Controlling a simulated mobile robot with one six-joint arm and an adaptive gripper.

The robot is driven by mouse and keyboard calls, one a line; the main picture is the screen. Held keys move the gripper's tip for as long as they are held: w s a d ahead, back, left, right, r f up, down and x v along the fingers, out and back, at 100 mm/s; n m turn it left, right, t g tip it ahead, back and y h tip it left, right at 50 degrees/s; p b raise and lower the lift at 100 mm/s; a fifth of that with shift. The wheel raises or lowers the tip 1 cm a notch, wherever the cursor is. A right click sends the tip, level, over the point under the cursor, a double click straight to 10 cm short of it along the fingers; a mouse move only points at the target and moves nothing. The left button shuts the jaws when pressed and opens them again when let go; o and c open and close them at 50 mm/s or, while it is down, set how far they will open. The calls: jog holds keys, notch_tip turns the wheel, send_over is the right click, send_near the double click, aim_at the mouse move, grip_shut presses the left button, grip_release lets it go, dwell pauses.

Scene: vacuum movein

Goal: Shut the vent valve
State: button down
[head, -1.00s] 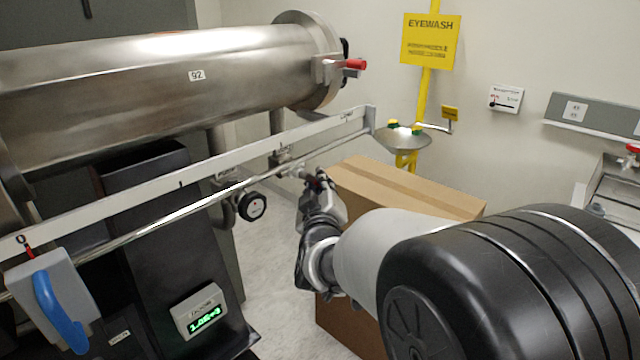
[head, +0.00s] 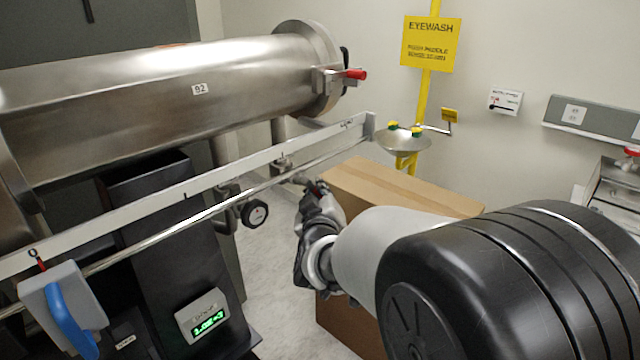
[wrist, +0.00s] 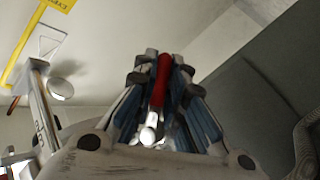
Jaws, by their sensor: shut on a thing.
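The vent valve's red handle (wrist: 163,80) shows in the wrist view between the two finger pads of my gripper (wrist: 160,70). My gripper is shut on it. A shiny metal part lies below the red handle, between the fingers. In the head view my gripper (head: 316,194) is beside the pipework under the rail, where a small grey valve body (head: 298,178) shows. My fingers hide most of the handle there, so I cannot tell its exact angle.
A steel chamber (head: 150,95) and a long rail (head: 190,190) run across the left. A black gauge (head: 255,213) hangs below the rail. A cardboard box (head: 400,190) stands behind my arm. An eyewash basin (head: 404,143) is beyond it. A blue-handled block (head: 62,310) sits on the rail.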

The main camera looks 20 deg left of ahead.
jog(key=s+m+g+p, duration=0.1)
jog(key=g, duration=0.1)
jog(key=s+a+f+m+g+p, duration=0.1)
jog(key=m+g, duration=0.1)
jog(key=s+m+g, duration=0.1)
jog(key=g, duration=0.2)
jog(key=shift+s+a+f+m+p, duration=0.15)
jog(key=shift+a+m+p, duration=0.05)
jog(key=shift+m+p, duration=0.2)
jog(key=shift+s, duration=0.1)
dwell(0.4)
jog(key=c, duration=1.6)
grip_release()
jog(key=shift+s+a, duration=0.15)
jog(key=shift+c, duration=0.2)
